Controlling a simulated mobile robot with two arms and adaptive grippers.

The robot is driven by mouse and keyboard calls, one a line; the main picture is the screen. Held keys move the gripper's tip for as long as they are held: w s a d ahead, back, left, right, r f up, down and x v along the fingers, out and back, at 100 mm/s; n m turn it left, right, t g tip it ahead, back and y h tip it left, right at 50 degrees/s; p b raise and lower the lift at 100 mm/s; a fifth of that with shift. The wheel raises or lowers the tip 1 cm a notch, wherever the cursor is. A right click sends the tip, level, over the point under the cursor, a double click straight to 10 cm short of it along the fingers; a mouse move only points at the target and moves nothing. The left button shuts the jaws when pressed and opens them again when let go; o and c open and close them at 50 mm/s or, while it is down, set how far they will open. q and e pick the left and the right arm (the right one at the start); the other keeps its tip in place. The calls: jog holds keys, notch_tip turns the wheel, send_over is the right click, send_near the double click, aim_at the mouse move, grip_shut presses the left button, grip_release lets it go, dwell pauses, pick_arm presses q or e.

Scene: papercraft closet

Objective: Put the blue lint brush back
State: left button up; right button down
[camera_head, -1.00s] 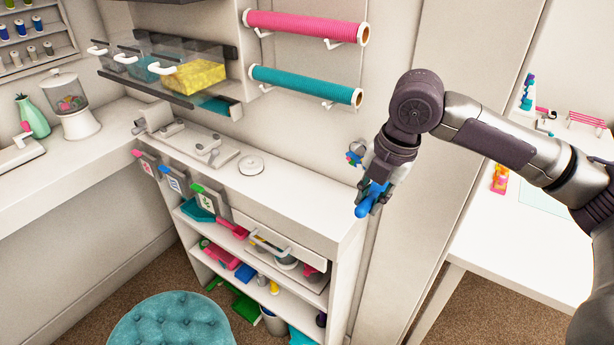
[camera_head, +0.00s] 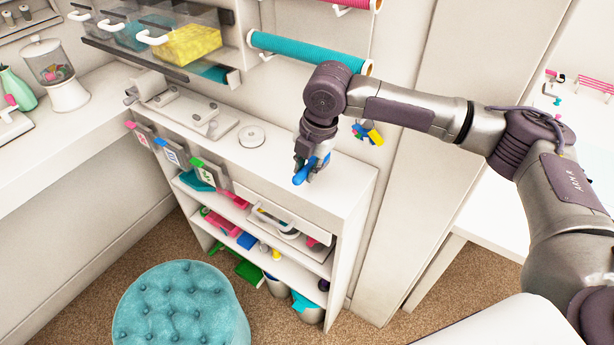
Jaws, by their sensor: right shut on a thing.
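The blue lint brush (camera_head: 304,174) is held in my right gripper (camera_head: 312,165). The gripper is shut on it and points down over the right part of the white counter top (camera_head: 275,168). The fingers hide part of the brush. I cannot tell whether the brush touches the counter. My left gripper is not in view.
Below the counter is a shelf unit (camera_head: 347,242) with colourful items. Three hanging tags line its left side. A white round disc (camera_head: 251,136) and a grey-white device (camera_head: 200,118) sit on the counter. A teal roll (camera_head: 300,50) hangs above. A teal tufted stool (camera_head: 180,305) stands in front.

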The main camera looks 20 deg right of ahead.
aim_at(307, 191)
jog(key=shift+f+p, duration=0.35)
jog(key=shift+f, duration=1.55)
jog(key=shift+s, duration=0.1)
jog(key=c, duration=1)
grip_release()
jog(key=shift+f, duration=0.1)
jog(key=shift+c, duration=0.2)
notch_tip(307, 191, up, 8)
jog(key=s+d+b, duration=0.1)
jog(key=shift+f, duration=0.15)
jog(key=shift+s, duration=0.1)
